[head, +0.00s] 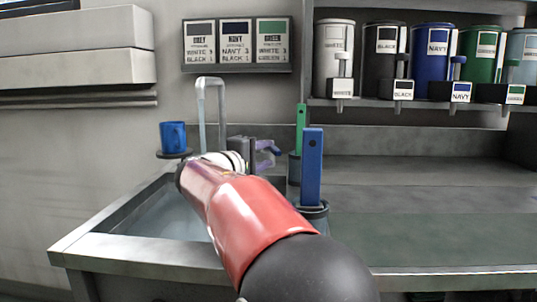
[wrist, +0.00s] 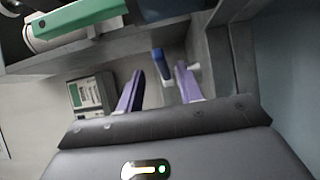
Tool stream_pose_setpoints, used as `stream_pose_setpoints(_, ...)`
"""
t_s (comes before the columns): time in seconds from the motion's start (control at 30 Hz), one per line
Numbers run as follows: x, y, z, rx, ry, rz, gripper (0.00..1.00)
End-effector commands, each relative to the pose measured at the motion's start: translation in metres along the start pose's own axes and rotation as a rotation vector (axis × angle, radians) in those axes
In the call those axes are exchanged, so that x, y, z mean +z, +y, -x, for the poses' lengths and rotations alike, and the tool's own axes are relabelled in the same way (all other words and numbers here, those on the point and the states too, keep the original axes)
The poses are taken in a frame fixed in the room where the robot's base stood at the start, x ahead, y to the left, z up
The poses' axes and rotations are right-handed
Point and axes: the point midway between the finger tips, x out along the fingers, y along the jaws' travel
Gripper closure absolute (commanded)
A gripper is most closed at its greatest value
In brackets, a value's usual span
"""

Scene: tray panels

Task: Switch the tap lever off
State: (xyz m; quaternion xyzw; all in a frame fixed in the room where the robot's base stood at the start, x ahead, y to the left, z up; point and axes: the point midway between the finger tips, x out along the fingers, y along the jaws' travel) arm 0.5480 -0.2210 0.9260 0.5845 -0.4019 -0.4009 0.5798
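The grey gooseneck tap (head: 203,105) stands at the back of the sink. No lever can be made out on it in the head view, where my arm and gripper cover its lower right side. My gripper (head: 270,155) is just right of the tap, with its purple fingers pointing right in the head view. In the wrist view my gripper (wrist: 158,92) is open, its two fingers apart. A small blue piece with a white end (wrist: 159,63) shows beyond and between the fingertips, seemingly untouched. It may be the tap lever, but I cannot tell surely.
A blue cup (head: 172,136) stands on a small round holder left of the tap. The sink basin (head: 165,215) is below. Blue (head: 312,165) and green (head: 300,128) upright paddles stand close right of my gripper. Paint cans line the back shelf. The right counter (head: 430,205) is clear.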

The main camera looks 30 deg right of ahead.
Motion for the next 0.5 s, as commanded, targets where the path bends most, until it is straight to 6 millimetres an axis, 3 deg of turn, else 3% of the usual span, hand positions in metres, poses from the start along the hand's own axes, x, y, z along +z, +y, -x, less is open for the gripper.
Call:
stream_pose_setpoints(0.23,0.006,-0.002,-0.009,0.002,0.105,0.008,0.64)
stream_pose_setpoints(0.5,0.002,-0.001,-0.053,0.001,0.101,0.008,0.64)
